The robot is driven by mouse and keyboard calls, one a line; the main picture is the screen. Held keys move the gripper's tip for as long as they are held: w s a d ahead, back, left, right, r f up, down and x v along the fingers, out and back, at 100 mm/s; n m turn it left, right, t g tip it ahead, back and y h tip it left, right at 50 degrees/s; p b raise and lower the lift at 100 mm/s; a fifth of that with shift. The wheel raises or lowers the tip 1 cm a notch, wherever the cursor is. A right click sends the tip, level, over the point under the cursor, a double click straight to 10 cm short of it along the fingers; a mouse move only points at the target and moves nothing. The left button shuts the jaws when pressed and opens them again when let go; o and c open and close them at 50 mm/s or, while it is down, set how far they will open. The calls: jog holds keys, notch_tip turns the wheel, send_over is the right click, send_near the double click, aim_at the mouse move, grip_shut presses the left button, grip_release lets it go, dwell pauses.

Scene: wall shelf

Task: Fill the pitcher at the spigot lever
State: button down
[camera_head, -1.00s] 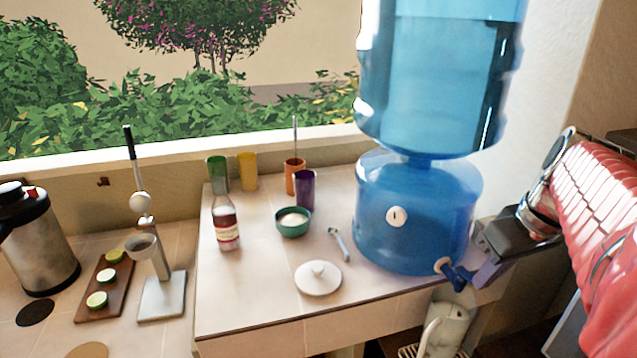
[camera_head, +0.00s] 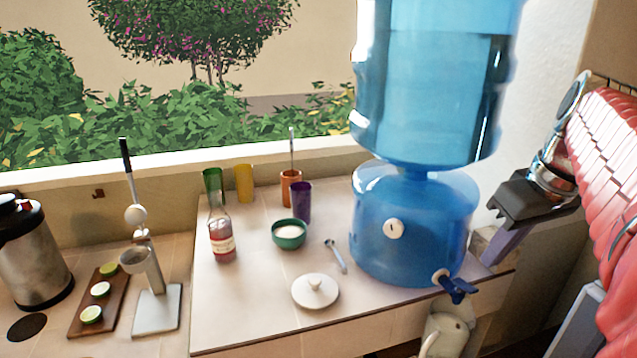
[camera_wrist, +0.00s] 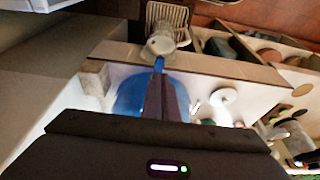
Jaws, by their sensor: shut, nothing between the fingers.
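The blue spigot lever (camera_head: 457,288) sits low on the front of the blue water dispenser (camera_head: 415,225), at the counter's front edge. It also shows in the wrist view (camera_wrist: 159,64), just beyond my fingertips. The pale, clear pitcher (camera_head: 447,335) stands below the spigot, partly hidden by the counter edge and lever. In the wrist view the pitcher (camera_wrist: 160,44) stands upright at a slatted rack (camera_wrist: 168,14). The water level inside cannot be told. My gripper (camera_head: 490,258) is shut and empty, above and right of the lever and apart from it in the head view.
On the counter stand a white lid (camera_head: 315,291), a green bowl (camera_head: 289,234), a bottle (camera_head: 221,238) and several coloured cups. A large blue water bottle (camera_head: 430,85) tops the dispenser. A juicer press (camera_head: 155,290) and metal urn (camera_head: 33,255) stand left.

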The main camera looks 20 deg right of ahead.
jog(key=v, duration=0.6)
jog(key=shift+w, duration=0.25)
jog(key=shift+r, duration=0.15)
dwell(0.4)
